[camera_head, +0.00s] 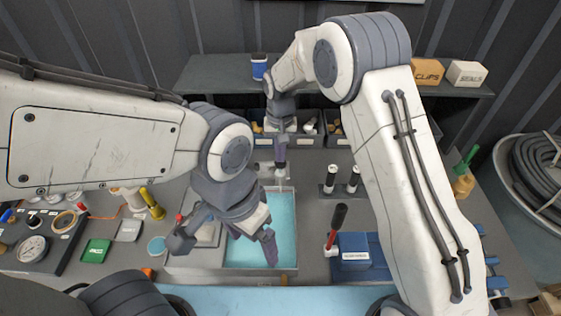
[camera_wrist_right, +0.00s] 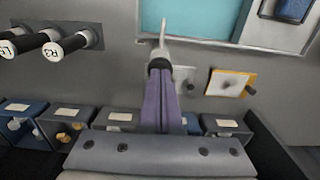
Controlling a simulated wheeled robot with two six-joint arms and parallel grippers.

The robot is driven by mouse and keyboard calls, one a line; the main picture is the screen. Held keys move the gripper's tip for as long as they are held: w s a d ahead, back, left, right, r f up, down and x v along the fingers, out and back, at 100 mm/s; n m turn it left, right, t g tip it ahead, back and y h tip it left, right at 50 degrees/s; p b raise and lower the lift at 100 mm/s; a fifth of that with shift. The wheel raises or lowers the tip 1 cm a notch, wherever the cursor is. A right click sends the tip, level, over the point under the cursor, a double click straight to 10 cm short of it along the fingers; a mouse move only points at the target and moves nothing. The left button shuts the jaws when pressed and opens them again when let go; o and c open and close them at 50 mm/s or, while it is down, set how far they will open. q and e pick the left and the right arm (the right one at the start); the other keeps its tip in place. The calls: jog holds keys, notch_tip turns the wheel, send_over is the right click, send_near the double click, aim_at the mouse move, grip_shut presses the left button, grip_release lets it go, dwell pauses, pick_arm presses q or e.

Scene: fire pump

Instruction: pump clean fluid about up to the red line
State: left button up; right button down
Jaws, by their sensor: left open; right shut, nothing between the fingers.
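A shallow tray (camera_head: 172,262) holds cyan fluid (camera_head: 262,215) in the head view; the fluid also shows in the right wrist view (camera_wrist_right: 195,17). My left gripper (camera_head: 252,245) is open above the fluid, with nothing seen between its fingers. My right gripper (camera_head: 280,158) is shut and empty, pointing down behind the tray. A pale nozzle (camera_wrist_right: 162,38) with a dark collar is just past its fingertips in the wrist view; I cannot tell whether they touch. A blue labelled block (camera_head: 353,248) stands right of the tray, beside a black-and-red handle (camera_head: 337,225). I cannot make out a red line.
Two black-and-white cylinders (camera_head: 341,178) stand on a rack behind right. Labelled bins (camera_wrist_right: 27,122) line the back. A gauge panel (camera_head: 32,250) is at left. A shelf (camera_head: 215,72) runs along the back.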

jog(key=shift+f+b, duration=0.75)
jog(key=shift+f, duration=0.6)
jog(key=shift+r, duration=0.15)
jog(key=shift+r+p, duration=1.2)
jog(key=shift+r, duration=0.25)
jog(key=shift+f, duration=0.2)
